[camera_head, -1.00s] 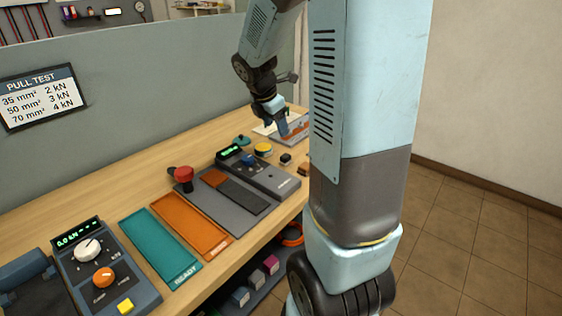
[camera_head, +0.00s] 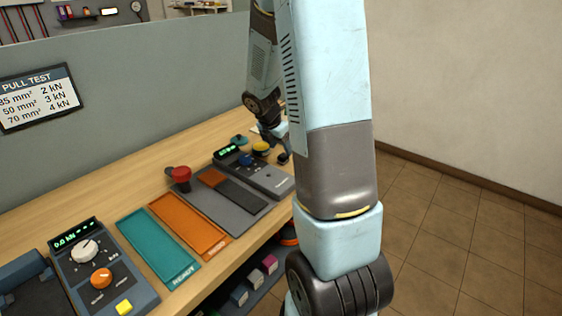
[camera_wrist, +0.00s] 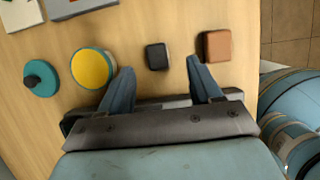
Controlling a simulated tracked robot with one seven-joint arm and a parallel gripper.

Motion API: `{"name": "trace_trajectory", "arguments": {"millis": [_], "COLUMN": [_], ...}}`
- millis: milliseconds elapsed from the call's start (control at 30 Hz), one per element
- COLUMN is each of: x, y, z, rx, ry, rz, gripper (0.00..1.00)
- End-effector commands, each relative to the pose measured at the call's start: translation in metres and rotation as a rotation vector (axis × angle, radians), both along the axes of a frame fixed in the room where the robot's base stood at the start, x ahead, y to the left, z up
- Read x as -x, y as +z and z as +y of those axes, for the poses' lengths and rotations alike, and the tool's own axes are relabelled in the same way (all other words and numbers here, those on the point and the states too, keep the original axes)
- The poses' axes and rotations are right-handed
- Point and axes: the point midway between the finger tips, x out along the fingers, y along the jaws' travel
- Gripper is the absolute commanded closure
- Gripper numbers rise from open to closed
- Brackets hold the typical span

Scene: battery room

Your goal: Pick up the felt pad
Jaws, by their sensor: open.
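In the wrist view my gripper (camera_wrist: 160,67) is open, with one finger on each side and nothing held. A small dark block (camera_wrist: 156,56) lies on the wooden bench between and just beyond the fingertips. A brown block (camera_wrist: 217,45) lies to its right, beyond the right fingertip. Either small block could be the felt pad; I cannot tell which from its surface. A yellow disc with a teal rim (camera_wrist: 92,68) lies left of the left finger. In the head view my arm hides most of the gripper and the small blocks.
A teal knobbed disc (camera_wrist: 40,78) lies farther left in the wrist view. In the head view a grey device (camera_head: 265,180), a red button (camera_head: 180,175), an orange tray (camera_head: 190,228) and a teal tray (camera_head: 157,247) crowd the bench. The floor right of the bench is clear.

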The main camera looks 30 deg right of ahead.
Motion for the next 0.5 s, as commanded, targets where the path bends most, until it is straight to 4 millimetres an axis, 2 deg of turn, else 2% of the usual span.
{"name": "trace_trajectory", "arguments": {"millis": [300, 500], "x": [-0.004, -0.007], "y": [-0.034, -0.048], "z": [-0.007, -0.013], "rx": [0.0, 0.0], "ry": [0.001, 0.001], "rz": [0.004, 0.001], "gripper": [0.36, 0.36]}}
